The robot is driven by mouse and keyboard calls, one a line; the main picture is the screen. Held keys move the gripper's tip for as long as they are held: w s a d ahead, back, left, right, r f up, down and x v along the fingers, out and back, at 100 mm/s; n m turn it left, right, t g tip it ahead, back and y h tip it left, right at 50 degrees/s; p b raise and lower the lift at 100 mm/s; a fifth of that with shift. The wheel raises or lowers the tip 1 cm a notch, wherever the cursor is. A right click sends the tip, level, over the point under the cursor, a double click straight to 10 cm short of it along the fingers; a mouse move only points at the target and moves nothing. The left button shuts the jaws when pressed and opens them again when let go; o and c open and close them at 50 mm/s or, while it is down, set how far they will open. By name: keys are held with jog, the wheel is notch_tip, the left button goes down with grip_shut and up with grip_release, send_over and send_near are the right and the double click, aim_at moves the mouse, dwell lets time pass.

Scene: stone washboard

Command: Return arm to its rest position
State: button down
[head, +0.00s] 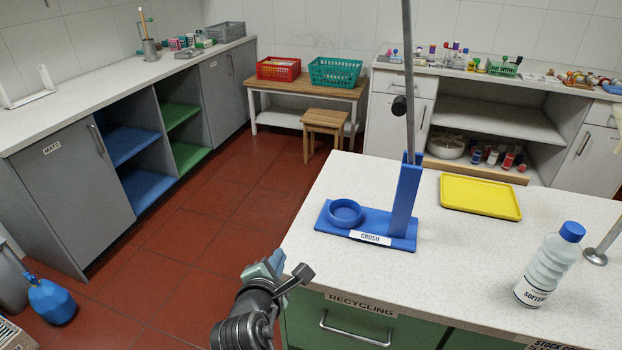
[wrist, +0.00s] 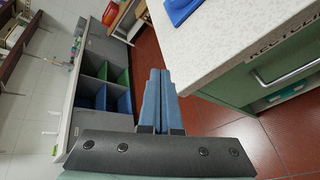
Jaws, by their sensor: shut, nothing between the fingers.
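My gripper (head: 275,259) is low in the middle of the head view, just off the left edge of the white counter. Its arm reaches up from the bottom edge of the picture. In the wrist view the two blue-grey fingers (wrist: 158,73) lie side by side, shut, with nothing seen between them. They are beside the counter corner and over the red floor, apart from any object.
The speckled counter (head: 300,245) holds a blue crusher (head: 405,200) labelled CRUSH, a yellow tray (head: 480,196) and a softener bottle (head: 547,265). A drawer marked RECYCLING (head: 350,325) is below. A blue jug (head: 50,300) stands at left. The floor aisle (head: 190,235) is clear.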

jog(key=s+d+r+m+t, duration=0.1)
jog(key=r+m+t, duration=0.25)
jog(key=r, duration=0.75)
jog(key=s+d+r+m+t+y, duration=0.15)
jog(key=r+m, duration=0.35)
jog(key=r, duration=0.6)
jog(key=d+r+m+t+h, duration=0.1)
jog(key=r+m+t, duration=0.25)
jog(key=r, duration=0.75)
jog(key=s+d+r+m+t+p, duration=0.1)
jog(key=s+d+r+m+t, duration=0.2)
jog(key=s+r+m+t, duration=0.3)
jog(key=s+r+m+y, duration=0.1)
jog(key=s+r+m, duration=0.4)
jog(key=s+r, duration=0.6)
notch_tip(320, 180, up, 4)
jog(key=shift+s+f, duration=0.15)
